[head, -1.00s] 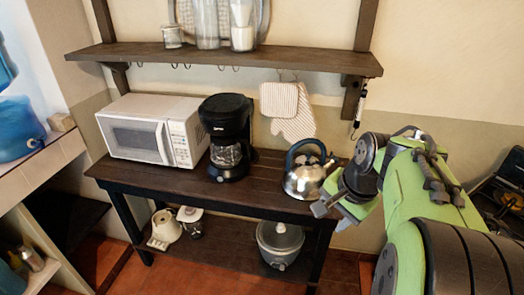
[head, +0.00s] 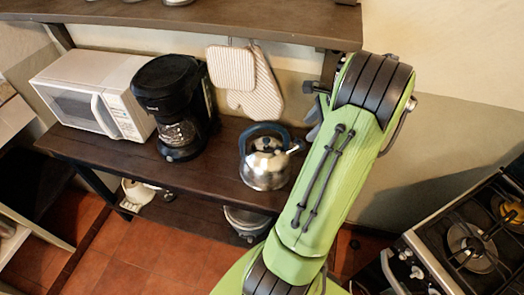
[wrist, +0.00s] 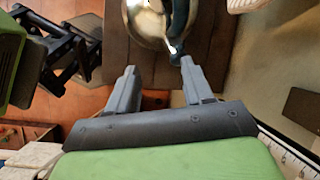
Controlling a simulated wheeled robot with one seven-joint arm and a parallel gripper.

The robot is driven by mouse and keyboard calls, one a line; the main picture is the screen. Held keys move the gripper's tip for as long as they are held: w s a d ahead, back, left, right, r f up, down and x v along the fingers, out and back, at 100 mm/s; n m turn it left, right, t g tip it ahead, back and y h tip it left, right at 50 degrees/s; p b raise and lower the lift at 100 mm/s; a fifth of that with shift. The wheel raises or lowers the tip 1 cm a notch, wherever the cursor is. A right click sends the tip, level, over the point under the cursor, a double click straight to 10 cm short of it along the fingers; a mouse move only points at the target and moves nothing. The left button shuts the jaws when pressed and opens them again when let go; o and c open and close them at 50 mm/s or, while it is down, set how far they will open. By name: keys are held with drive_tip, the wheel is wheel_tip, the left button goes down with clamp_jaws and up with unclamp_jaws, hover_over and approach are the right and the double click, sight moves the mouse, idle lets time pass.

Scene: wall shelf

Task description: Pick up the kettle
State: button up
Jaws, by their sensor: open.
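The shiny metal kettle (head: 265,168) with a dark blue arched handle stands upright on the dark wooden table, right of the coffee maker. In the wrist view the kettle (wrist: 147,18) is cut off by the top edge, beyond my fingertips, with part of its blue handle near the right finger. My gripper (wrist: 158,64) is open, with nothing between its two grey fingers. In the head view my green arm hides most of the gripper; a bit of grey shows to the right of the kettle. I see no contact with the kettle.
A black coffee maker (head: 178,105) and a white microwave (head: 95,92) stand left of the kettle. Striped oven mitts (head: 255,85) hang behind it. A wooden shelf (head: 200,22) juts out above. A gas stove (head: 465,240) is at right. The table front is clear.

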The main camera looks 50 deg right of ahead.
sight(270, 124)
drive_tip(key=w+a, duration=0.1)
drive_tip(key=w, duration=0.2)
drive_tip(key=w+a, duration=0.1)
drive_tip(key=w, duration=0.2)
drive_tip(key=w+a, duration=0.1)
drive_tip(key=w, duration=0.3)
drive_tip(key=shift+a, duration=0.25)
drive_tip(key=b+x, duration=0.1)
drive_tip(key=x, duration=0.4)
drive_tip(key=shift+w, duration=0.2)
drive_tip(key=shift+s+a, duration=0.1)
drive_tip(key=shift+c, duration=0.8)
clamp_jaws()
drive_tip(key=shift+r, duration=0.1)
